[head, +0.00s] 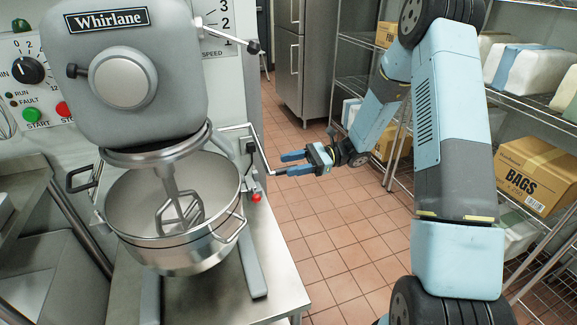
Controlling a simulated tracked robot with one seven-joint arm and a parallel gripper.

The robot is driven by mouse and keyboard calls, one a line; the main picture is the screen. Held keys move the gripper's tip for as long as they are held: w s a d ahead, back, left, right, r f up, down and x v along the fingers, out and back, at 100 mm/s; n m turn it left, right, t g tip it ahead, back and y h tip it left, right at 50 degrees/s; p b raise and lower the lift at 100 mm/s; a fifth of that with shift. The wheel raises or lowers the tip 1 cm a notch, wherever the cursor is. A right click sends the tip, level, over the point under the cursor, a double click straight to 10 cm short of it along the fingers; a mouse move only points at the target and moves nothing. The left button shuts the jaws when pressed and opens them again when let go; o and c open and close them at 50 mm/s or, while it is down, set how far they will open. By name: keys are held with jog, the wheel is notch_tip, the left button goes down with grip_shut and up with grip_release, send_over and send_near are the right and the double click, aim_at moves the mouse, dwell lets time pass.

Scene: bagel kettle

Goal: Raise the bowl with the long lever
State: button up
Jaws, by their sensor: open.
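A grey Whirlane stand mixer (140,85) stands at the left, with a steel bowl (172,245) under its head and a beater (180,210) reaching down into the bowl. A long bent metal lever (262,152) comes out to the right of the bowl and slopes down to its end. My gripper (279,164) is open, pointing left, with its blue fingertips right by the lever's lower end. I cannot tell whether the fingers touch the lever or lie on both sides of it. The lever's tip is partly lost against the lower finger.
A shorter lever with a black knob (253,47) juts from the upper right of the mixer. A red knob (256,197) and the bowl's side handle (232,226) are below the long lever. Wire shelves with a BAGS box (536,176) stand at the right. The tiled floor (335,225) between is clear.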

jog(key=shift+x, duration=1.2)
grip_shut()
dwell(0.6)
grip_release()
dwell(0.3)
jog(key=shift+d, duration=0.1)
jog(key=v, duration=1.3)
jog(key=shift+d, duration=0.35)
jog(key=shift+w, duration=0.15)
